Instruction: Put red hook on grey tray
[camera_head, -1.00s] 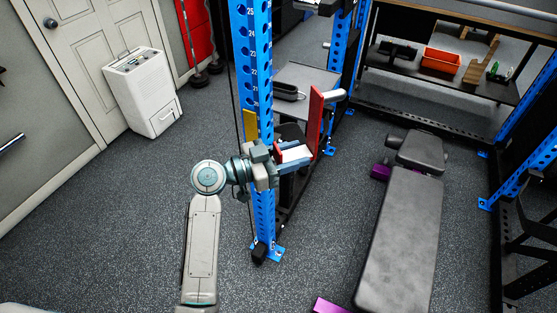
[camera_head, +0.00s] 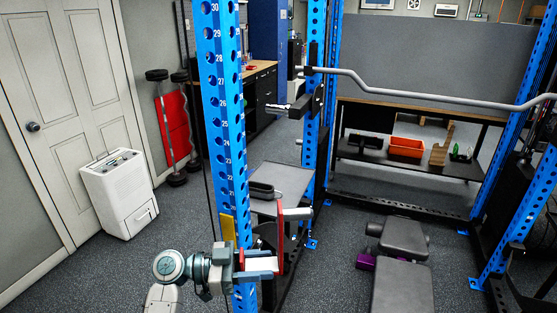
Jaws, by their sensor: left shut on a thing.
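The red hook (camera_head: 280,231) is an upright red plate with a pale peg sticking out to the right near its top. My left gripper (camera_head: 262,263) is shut on its lower part and holds it in the air, in front of the blue numbered upright. The grey tray (camera_head: 292,178) looks like the flat grey top just behind the hook, between two blue posts. The hook appears apart from it and nearer to me; its top overlaps the tray's near edge in the picture. My right gripper is not in view.
A black oblong object (camera_head: 261,190) lies on the tray's left part. The blue numbered upright (camera_head: 222,120) stands close by my left arm. A padded bench (camera_head: 403,240) is at right, and a barbell (camera_head: 430,95) crosses the rack. A white dehumidifier (camera_head: 119,194) stands at left.

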